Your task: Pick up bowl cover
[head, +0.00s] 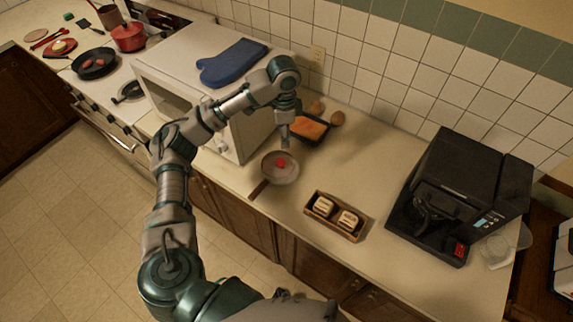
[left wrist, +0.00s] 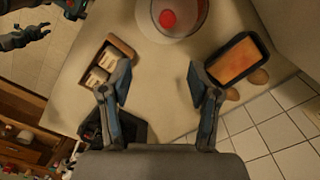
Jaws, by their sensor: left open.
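The bowl cover (head: 290,174) is a round, pale, see-through lid with a red knob (head: 281,163) on top. It sits over a round dish or pan with a brown handle (head: 258,190) on the counter; I cannot tell the vessel's exact shape. In the left wrist view the cover (left wrist: 187,28) and its red knob (left wrist: 167,18) are at the top edge, partly cut off. My left gripper (head: 285,143) points down above the counter just behind the cover. In the left wrist view its fingers (left wrist: 160,88) are wide apart with nothing between them.
A dark tray of orange food (head: 309,127) lies close behind the gripper, with brown round items (head: 337,118) beside it. A wooden box of bread (head: 336,216) stands front right. A microwave (head: 172,110) with a blue mitt (head: 232,63) is left; a black coffee machine (head: 460,185) is right.

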